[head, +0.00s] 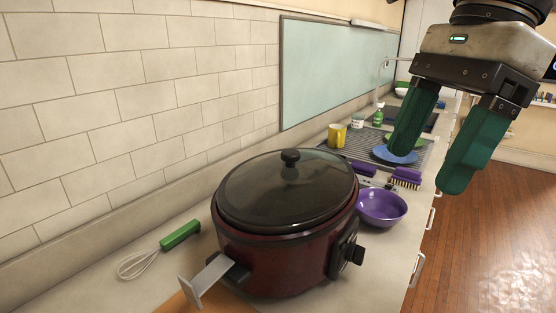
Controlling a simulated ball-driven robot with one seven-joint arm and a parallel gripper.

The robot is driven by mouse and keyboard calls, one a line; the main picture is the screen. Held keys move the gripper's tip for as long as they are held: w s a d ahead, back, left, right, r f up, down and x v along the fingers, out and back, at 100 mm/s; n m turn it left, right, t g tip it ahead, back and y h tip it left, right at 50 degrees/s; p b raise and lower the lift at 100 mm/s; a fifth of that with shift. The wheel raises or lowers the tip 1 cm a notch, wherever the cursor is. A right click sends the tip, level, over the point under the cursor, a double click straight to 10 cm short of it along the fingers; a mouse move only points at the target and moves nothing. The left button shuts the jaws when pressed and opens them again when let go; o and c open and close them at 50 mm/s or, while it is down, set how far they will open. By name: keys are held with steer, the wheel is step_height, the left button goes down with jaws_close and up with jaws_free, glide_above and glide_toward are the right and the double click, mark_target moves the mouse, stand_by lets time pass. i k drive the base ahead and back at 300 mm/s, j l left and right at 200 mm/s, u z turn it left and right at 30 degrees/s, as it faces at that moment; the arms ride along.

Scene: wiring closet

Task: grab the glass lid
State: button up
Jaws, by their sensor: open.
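The glass lid (284,191) sits on top of a dark red slow cooker (285,261) on the counter. It is dark and see-through, with a black rim and a small black knob (290,157) at its middle. My gripper (427,168) hangs at the upper right, with its two green fingers spread apart and pointing down. It is empty and apart from the lid, to the right of the knob and higher in the picture.
A purple bowl (381,207) stands right of the cooker, with a purple-handled brush (406,177) behind it. A whisk (160,250) with a green handle lies to the left. A tiled wall (130,100) borders the counter's left.

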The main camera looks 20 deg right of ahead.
mark_target(286, 186)
steer(key=i, duration=0.9)
